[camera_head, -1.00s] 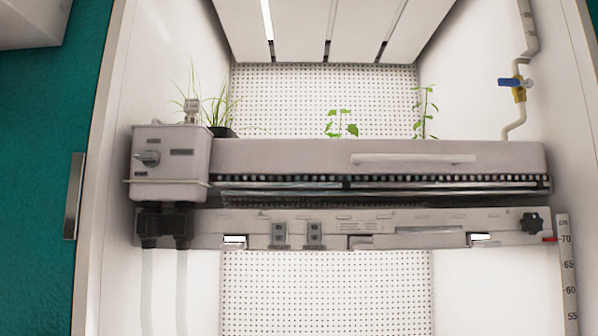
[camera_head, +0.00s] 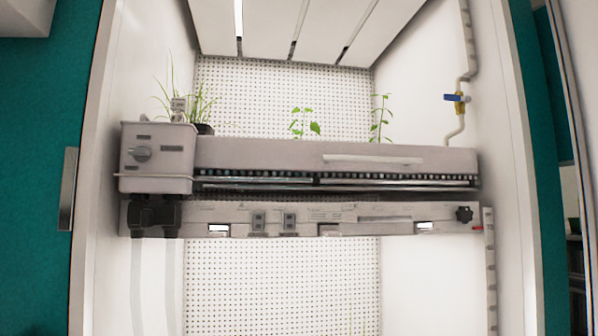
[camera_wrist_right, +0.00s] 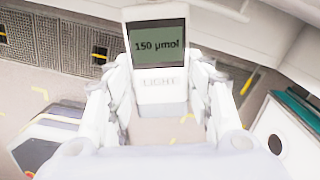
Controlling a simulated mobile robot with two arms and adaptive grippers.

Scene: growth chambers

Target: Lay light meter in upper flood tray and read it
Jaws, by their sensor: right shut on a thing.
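The light meter (camera_wrist_right: 158,97) is upright between the fingers of my right gripper (camera_wrist_right: 160,100) in the right wrist view. The gripper is shut on it. Its grey display reads "150 µmol", and "LIGHT" is marked below. In the head view the upper flood tray (camera_head: 270,153) is a pale shelf-wide tray inside the open chamber. Its front wall hides its floor. Neither gripper shows in the head view, and the left one is in no view.
A grey box (camera_head: 157,157) with a knob is at the tray's left end. Grass-like plants (camera_head: 195,105) and small seedlings (camera_head: 305,123) rise behind the tray wall. A pipe with a blue-handled valve (camera_head: 455,98) runs down the right wall. A control bar (camera_head: 300,217) lies below the tray.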

